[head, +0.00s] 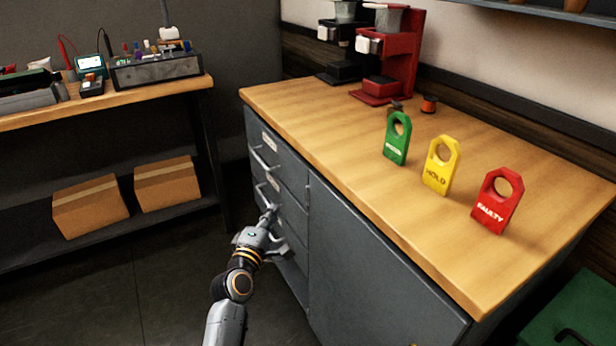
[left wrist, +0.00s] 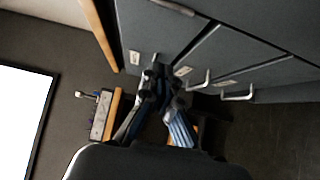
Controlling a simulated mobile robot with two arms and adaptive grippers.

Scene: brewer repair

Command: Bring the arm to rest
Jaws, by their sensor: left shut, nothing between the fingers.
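My left gripper (head: 268,214) is in front of the drawer fronts of the grey cabinet (head: 372,262) in the head view. It is shut and empty, and its tips are close to the drawer handles; I cannot tell whether they touch. In the left wrist view the gripper (left wrist: 160,78) shows its fingers together before the drawer fronts, with a drawer handle (left wrist: 238,94) to the right. My right gripper is not in view.
On the wooden top stand a green tag (head: 397,149), a yellow tag (head: 436,178), a red tag (head: 492,213) and a red brewer (head: 402,62). A workbench (head: 150,94) with tools is at the left, cardboard boxes (head: 90,208) below. Floor between is clear.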

